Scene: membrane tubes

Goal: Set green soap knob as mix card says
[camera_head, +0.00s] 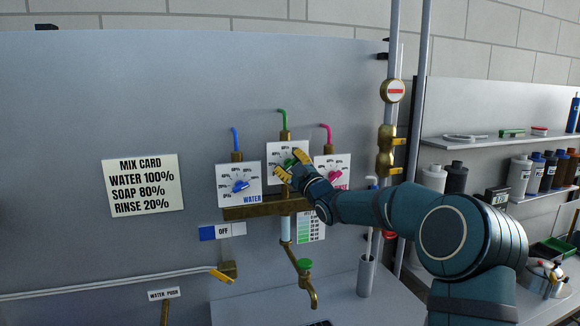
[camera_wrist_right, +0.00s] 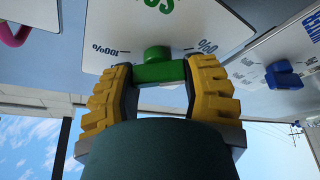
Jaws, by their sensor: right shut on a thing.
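The mix card (camera_head: 140,184) on the grey panel reads WATER 100%, SOAP 80%, RINSE 20%. The green soap knob (camera_wrist_right: 160,71) sits on a white dial plate (camera_head: 274,150), the middle of three. My right gripper (camera_head: 292,165) reaches it from the right. In the right wrist view, which shows the dial upside down, the yellow fingers of that gripper (camera_wrist_right: 161,78) are shut on the knob's bar from both sides. The fingers hide part of the dial, so I cannot tell the exact setting. My left gripper is not in view.
The blue water knob (camera_head: 240,186) is left of the soap dial, and the pink rinse knob (camera_head: 334,175) is close on the right, beside my wrist. Below are a brass tap with a green handle (camera_head: 305,264) and an OFF switch plate (camera_head: 222,231). Shelves with bottles stand at right.

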